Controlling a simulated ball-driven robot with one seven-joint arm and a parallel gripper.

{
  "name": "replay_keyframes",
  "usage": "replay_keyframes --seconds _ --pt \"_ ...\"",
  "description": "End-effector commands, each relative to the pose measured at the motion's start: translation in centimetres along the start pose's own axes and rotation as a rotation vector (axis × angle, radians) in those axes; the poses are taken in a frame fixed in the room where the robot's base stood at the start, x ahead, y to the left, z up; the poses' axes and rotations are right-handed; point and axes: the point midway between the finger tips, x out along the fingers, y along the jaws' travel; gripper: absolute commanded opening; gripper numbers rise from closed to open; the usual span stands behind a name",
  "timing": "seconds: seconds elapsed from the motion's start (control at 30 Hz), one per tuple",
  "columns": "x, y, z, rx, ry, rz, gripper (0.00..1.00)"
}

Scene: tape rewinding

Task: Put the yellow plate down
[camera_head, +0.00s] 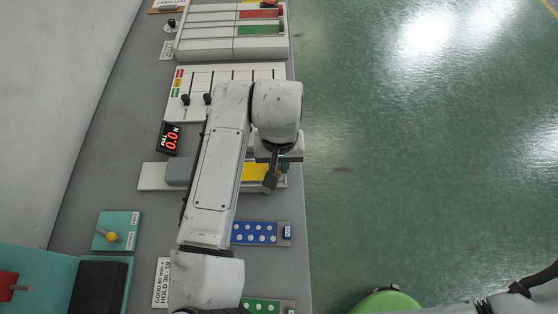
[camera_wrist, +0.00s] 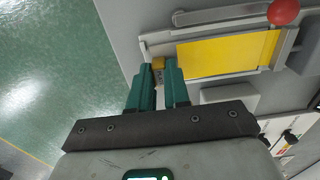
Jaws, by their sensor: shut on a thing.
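The yellow plate (camera_wrist: 225,56) lies flat over a pale fixture (camera_wrist: 214,94) in the wrist view; I cannot tell whether it rests fully on it. My gripper (camera_wrist: 160,77) has its teal fingers shut at the plate's near end, on a small yellow end piece (camera_wrist: 158,63). The fingers hide part of that grip. In the head view the yellow plate (camera_head: 253,172) shows only in part beside my wrist, at the bench's right edge.
A red ball knob (camera_wrist: 283,12) stands near the plate's far end. A pull display (camera_head: 170,139) reads 0.0 N. A blue block with pale round spots (camera_head: 254,233) and a slotted panel (camera_head: 230,75) lie on the bench. Green floor is open to the right.

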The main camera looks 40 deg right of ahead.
Motion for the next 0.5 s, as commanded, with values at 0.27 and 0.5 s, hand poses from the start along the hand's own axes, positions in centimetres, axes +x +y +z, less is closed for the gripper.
replay_keyframes --seconds 0.27,0.5 --pt "0.21 0.0 0.01 -0.001 0.0 0.0 0.35" --pt "0.2 0.0 0.01 0.0 0.0 0.0 0.42"
